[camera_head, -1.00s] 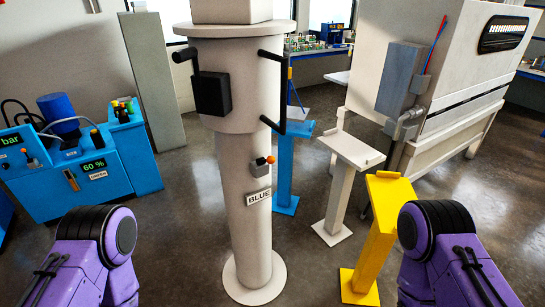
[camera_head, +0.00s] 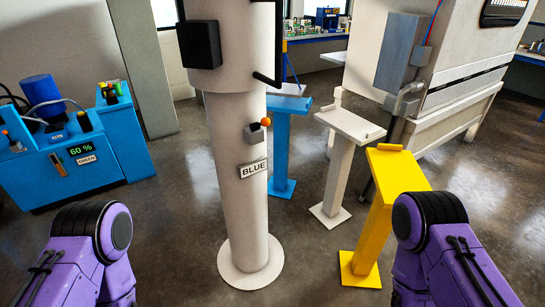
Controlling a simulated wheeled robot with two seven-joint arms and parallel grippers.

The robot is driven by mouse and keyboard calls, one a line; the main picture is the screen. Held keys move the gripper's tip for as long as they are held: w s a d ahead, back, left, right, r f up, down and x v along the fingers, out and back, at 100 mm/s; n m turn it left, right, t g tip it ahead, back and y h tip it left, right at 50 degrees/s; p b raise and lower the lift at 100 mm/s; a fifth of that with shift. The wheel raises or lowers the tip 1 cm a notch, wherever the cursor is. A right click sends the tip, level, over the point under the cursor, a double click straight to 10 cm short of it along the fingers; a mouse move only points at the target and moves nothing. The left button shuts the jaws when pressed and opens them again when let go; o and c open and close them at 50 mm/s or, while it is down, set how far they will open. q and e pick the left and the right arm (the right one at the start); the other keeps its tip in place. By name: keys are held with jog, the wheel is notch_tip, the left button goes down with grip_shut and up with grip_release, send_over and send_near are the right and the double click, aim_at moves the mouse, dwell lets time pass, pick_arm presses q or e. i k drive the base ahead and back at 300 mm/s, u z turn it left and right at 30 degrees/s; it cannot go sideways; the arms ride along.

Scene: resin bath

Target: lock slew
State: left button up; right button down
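A pale column (camera_head: 236,190) stands on a round foot ahead of me, with a wider upper drum (camera_head: 236,60) cut off by the top edge. On the column is a small grey box (camera_head: 252,133) with a lever ending in an orange knob (camera_head: 266,121). A plate reading BLUE (camera_head: 253,169) is below it. A black box (camera_head: 199,45) and a dark handle bar (camera_head: 270,75) are on the drum. My purple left arm shows at the lower left and my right arm at the lower right. Neither gripper's fingers are in view.
A blue console (camera_head: 70,165) showing 60 % stands at the left. Blue (camera_head: 283,150), white (camera_head: 340,165) and yellow (camera_head: 385,210) stands are to the right of the column. A large pale machine (camera_head: 455,70) is behind them. Floor in front of the column is clear.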

aim_at(265, 121)
jog(key=u, duration=0.95)
jog(key=i, duration=0.35)
jog(key=z, duration=0.6)
